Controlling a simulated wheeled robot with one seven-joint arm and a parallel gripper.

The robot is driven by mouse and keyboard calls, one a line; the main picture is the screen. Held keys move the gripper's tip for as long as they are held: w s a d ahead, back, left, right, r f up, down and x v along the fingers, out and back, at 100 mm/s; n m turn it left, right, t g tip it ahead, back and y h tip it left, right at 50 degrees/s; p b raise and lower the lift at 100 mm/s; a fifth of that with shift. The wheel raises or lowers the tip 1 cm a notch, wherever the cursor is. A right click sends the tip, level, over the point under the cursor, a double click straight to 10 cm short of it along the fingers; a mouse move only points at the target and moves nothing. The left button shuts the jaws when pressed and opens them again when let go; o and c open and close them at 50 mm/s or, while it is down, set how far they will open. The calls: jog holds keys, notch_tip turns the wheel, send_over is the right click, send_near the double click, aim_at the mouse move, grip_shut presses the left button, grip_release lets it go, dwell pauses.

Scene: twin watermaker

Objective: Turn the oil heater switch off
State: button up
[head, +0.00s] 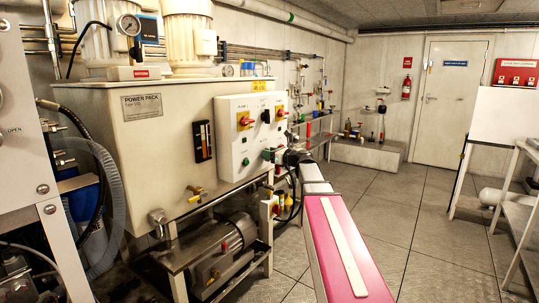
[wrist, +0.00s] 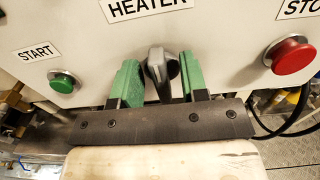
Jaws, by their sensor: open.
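The heater switch (wrist: 157,68) is a dark rotary knob below the HEATER label (wrist: 147,7) on the control box, its grip near upright. My gripper (wrist: 157,78) is open, with one green finger on each side of the knob and a visible gap to each. I cannot tell whether the fingers touch the panel. In the head view my gripper (head: 272,155) is at the lower part of the white control box (head: 232,125), and it hides the heater switch there.
A green START button (wrist: 62,82) is left of the switch and a red STOP button (wrist: 288,56) is right. The POWER PACK tank (head: 150,145) stands left of the box, with a motor (head: 222,255) below. Floor (head: 430,230) to the right is clear.

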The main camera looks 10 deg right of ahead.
jog(key=shift+c, duration=0.3)
grip_shut()
jog(key=n, duration=0.4)
jog(key=shift+s+a+n, duration=0.2)
jog(key=shift+n, duration=0.1)
jog(key=shift+s+a+f+n, duration=0.1)
jog(key=shift+f+n, duration=0.1)
jog(key=shift+n, duration=2.05)
jog(key=shift+s+a+f+n, duration=0.1)
jog(key=shift+f+n, duration=0.1)
jog(key=shift+n, duration=2)
jog(key=shift+s+a+f+n, duration=0.1)
jog(key=shift+f+n, duration=0.1)
jog(key=shift+n, duration=2.05)
